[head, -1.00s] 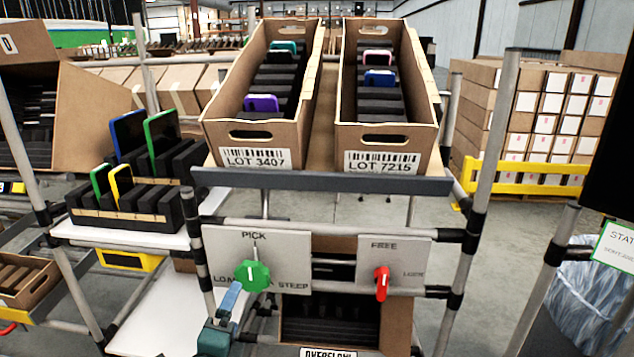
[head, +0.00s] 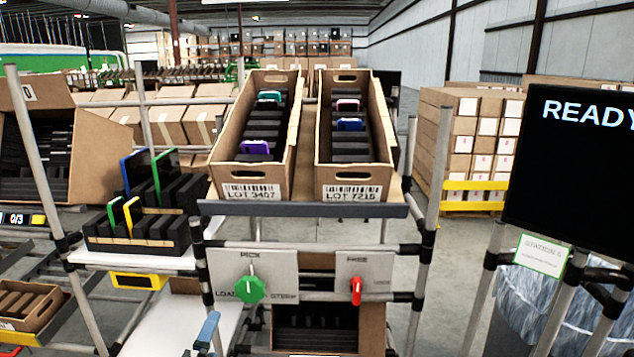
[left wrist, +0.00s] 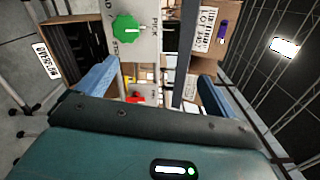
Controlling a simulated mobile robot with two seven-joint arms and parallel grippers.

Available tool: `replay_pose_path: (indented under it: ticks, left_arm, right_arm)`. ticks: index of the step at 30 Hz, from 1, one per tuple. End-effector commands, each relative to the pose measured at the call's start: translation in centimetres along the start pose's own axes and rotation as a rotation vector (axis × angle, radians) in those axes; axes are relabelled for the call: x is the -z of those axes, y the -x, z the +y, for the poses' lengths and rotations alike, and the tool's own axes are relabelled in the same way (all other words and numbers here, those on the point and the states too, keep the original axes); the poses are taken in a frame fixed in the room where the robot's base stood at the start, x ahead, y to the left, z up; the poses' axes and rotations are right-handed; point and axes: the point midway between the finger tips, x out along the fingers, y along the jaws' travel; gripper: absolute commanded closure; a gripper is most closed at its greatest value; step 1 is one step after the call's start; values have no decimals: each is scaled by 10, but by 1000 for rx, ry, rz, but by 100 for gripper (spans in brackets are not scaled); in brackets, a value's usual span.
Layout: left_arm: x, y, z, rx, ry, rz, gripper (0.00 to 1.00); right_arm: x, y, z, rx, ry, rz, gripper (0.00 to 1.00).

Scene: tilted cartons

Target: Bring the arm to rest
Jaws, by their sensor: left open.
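My left gripper (head: 207,335) shows only as a blue finger at the bottom edge of the head view, in front of the rack and below the green knob (head: 250,290). In the left wrist view my left gripper (left wrist: 157,92) is open, with its two blue fingers wide apart and nothing between them. The green knob (left wrist: 128,28) is beyond the fingers in that view, apart from them. Its white mark points towards PICK. The red handle (head: 356,291) stands upright under the FREE label. My right gripper is out of view.
Two tilted cartons, LOT 3407 (head: 228,165) and LOT 7215 (head: 380,165), hold phones in black slots on the rack top. A black phone holder (head: 140,240) stands to the left. A dark screen (head: 575,180) is at the right.

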Motion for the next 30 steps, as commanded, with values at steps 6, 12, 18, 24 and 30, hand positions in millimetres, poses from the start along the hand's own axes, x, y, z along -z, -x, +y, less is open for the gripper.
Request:
replay_pose_path:
  ticks: [6,12,18,24,30]
  left_arm:
    - [21,51,45,-193,439,25,7]
    - [50,128,88,-448,1016,-31,7]
    - [75,197,106,-651,1513,-160,7]
    - [82,216,109,-707,1666,-213,7]
    - [82,216,109,-706,1664,-212,7]
  right_arm:
    - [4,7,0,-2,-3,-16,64]
    - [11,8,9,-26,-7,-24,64]
    - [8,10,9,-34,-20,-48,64]
    - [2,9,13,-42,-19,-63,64]
    - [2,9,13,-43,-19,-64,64]
